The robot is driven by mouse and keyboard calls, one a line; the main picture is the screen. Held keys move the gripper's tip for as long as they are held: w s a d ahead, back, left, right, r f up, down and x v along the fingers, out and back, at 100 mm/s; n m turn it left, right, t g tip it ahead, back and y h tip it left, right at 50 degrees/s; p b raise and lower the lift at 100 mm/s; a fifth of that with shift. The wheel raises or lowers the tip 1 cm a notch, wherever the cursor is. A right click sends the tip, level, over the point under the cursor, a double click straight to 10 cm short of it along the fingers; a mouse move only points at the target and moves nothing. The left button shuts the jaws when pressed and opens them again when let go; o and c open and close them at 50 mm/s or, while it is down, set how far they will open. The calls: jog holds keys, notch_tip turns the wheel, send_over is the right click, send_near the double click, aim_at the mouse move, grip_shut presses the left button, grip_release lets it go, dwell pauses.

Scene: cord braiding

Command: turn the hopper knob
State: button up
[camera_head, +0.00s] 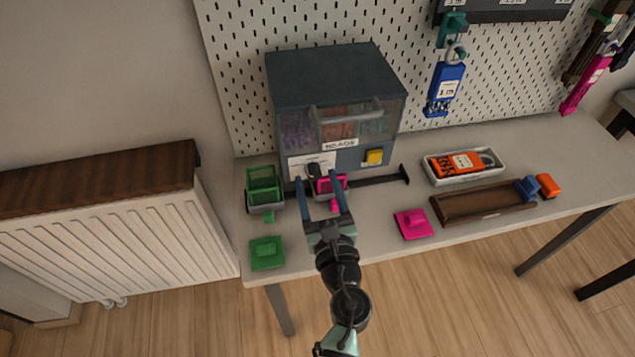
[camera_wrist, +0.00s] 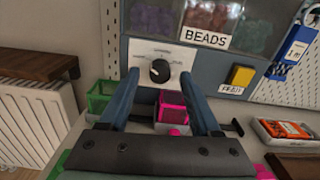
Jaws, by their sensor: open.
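The hopper (camera_head: 337,100) is a grey-blue box labelled BEADS at the back of the bench, with beads behind a clear front. Its black round knob (camera_wrist: 159,71) sits on a white dial plate low on the front left, and its pointer tilts to the lower left in the wrist view. In the head view the knob (camera_head: 313,170) is partly crowded by my gripper's left finger. My gripper (camera_head: 324,182) is open and empty in front of the knob, apart from it. A pink bin (camera_wrist: 175,106) stands below the knob, between the fingers in the wrist view.
A green bin (camera_head: 263,186) stands left of the hopper. A green lid (camera_head: 267,253) and a pink lid (camera_head: 413,224) lie near the front edge. A yellow button (camera_head: 374,157) is on the hopper's right. A white tray (camera_head: 492,171) and brown trough (camera_head: 470,206) lie to the right.

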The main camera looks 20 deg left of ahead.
grip_shut()
dwell(0.3)
jog(key=shift+r+m+p, duration=0.1)
jog(key=shift+m+p, duration=0.2)
jog(key=shift+m, duration=0.1)
jog(key=m+p, duration=0.2)
jog(key=m, duration=0.2)
jog(key=shift+m+p, duration=0.3)
jog(key=shift+p, duration=0.1)
jog(key=m+p, duration=0.3)
jog(key=m, duration=0.3)
jog(key=shift+r, duration=0.1)
jog(key=m+p, duration=0.3)
jog(key=m, duration=0.3)
jog(key=shift+m, duration=0.4)
jog(key=m+p, duration=0.2)
jog(key=m, duration=0.3)
jog(key=shift+m+p, duration=0.3)
jog(key=shift+p, duration=0.05)
